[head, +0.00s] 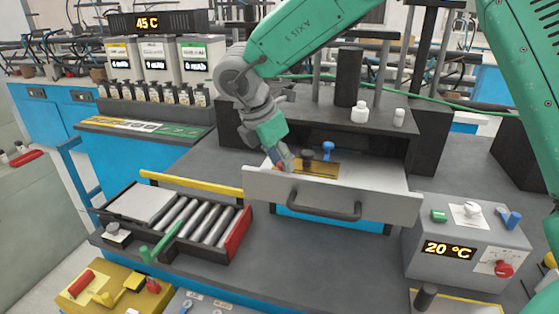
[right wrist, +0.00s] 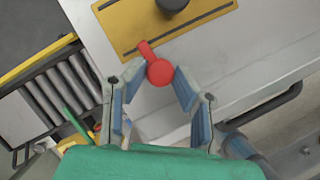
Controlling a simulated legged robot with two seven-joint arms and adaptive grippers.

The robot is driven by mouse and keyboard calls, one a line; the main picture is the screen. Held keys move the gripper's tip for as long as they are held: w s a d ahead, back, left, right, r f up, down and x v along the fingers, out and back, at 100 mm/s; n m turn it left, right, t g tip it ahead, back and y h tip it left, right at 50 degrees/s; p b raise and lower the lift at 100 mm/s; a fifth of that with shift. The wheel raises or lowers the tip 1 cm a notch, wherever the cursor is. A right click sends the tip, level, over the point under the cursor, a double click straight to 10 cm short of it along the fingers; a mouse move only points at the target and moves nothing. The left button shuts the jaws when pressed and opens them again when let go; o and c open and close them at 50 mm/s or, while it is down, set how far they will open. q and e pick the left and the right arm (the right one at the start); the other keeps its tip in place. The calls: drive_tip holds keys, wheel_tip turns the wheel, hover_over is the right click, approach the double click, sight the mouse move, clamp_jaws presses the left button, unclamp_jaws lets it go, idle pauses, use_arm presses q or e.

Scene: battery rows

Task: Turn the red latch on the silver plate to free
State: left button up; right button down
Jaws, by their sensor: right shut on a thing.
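The red latch (right wrist: 159,72) shows in the right wrist view as a round red knob with a short arm pointing up and left. It sits on a silver plate (right wrist: 235,58), at the edge of a yellow plate. My right gripper (right wrist: 160,84) has its two fingertips on either side of the red knob, shut on it. In the head view my right gripper (head: 282,163) reaches down at the left end of the open silver drawer (head: 385,202) and hides most of the latch. My left gripper is in neither view.
The yellow plate (head: 320,170) bears a black knob (head: 307,156), with a blue knob (head: 328,149) behind it. The drawer handle (head: 325,212) juts out in front. A roller tray (head: 190,218) stands left; a control box (head: 465,245) reading 20 °C stands right.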

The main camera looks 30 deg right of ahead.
drive_tip(key=n, duration=0.2)
drive_tip(key=n+t, duration=0.1)
drive_tip(key=n, duration=0.1)
drive_tip(key=shift+s+t, duration=0.15)
drive_tip(key=shift+t, duration=0.15)
drive_tip(key=n+t+y+p, duration=0.1)
drive_tip(key=n+p, duration=0.1)
drive_tip(key=n, duration=0.3)
drive_tip(key=shift+s+d, duration=0.1)
drive_tip(key=n+y+p, duration=0.1)
drive_tip(key=n, duration=0.1)
drive_tip(key=n+t+y+p, duration=0.1)
drive_tip(key=n+p, duration=0.1)
drive_tip(key=shift+s+d+r, duration=0.1)
drive_tip(key=shift+d, duration=0.05)
drive_tip(key=shift+n+t+y+p, duration=0.3)
drive_tip(key=shift+n+y+p, duration=0.2)
drive_tip(key=shift+n+p, duration=1.05)
drive_tip(key=shift+n, duration=0.35)
drive_tip(key=c, duration=1.3)
unclamp_jaws()
drive_tip(key=shift+f, duration=0.2)
